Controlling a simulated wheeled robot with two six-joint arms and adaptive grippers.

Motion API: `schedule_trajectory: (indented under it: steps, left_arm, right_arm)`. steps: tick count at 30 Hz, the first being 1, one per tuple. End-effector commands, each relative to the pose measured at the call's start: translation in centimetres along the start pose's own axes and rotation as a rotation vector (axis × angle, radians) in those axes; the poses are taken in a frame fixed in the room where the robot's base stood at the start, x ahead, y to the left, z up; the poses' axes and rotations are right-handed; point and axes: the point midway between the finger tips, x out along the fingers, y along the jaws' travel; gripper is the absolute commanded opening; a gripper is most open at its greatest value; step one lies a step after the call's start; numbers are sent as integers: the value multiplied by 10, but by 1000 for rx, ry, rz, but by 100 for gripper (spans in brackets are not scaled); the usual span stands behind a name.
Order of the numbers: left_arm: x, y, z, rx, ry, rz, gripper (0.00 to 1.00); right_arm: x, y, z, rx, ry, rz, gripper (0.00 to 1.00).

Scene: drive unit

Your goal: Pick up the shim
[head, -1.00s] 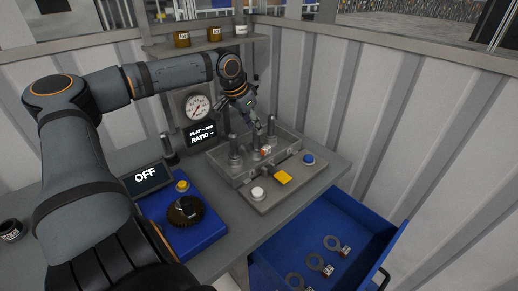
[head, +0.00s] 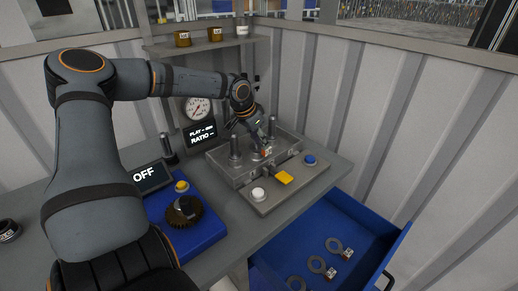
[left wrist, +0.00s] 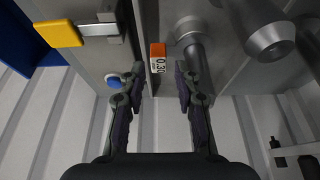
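A small orange-and-white tag marked 0.30 (left wrist: 158,58) stands at the drive unit (head: 262,192); in the head view the tag (head: 266,151) shows beside the unit's posts. The rest of the shim it seems to belong to is hidden. My left gripper (left wrist: 160,78) is open, with its two fingertips on either side of the tag and a gap to each; no grip shows. In the head view my left gripper (head: 261,140) is low over the clear-walled part of the unit. Several ring-shaped shims with tags, one of them here (head: 334,246), lie in the drawer. My right gripper is not in view.
Metal posts (head: 235,146) and clear walls stand close around the gripper. The unit has a yellow handle (head: 284,178), a blue button (head: 310,160) and a white button (head: 258,194). The blue drawer (head: 385,240) is open at the right. A gear (head: 184,211) sits on a blue base.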

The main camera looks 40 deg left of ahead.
Motion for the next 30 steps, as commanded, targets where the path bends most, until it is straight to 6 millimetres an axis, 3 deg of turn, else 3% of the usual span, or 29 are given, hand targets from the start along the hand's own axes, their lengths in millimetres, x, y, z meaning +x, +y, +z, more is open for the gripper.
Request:
schedule_trajectory:
  steps: [6,15,23,30]
  left_arm:
    - [32,1,1,1,-5,-2,32]
    - [39,2,0,1,-1,0,32]
    - [38,2,0,1,-1,0,0]
    - [38,2,0,0,-1,0,0]
  right_arm:
    - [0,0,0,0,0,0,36]
    - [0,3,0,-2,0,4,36]
    - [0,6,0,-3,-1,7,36]
    - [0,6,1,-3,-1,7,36]
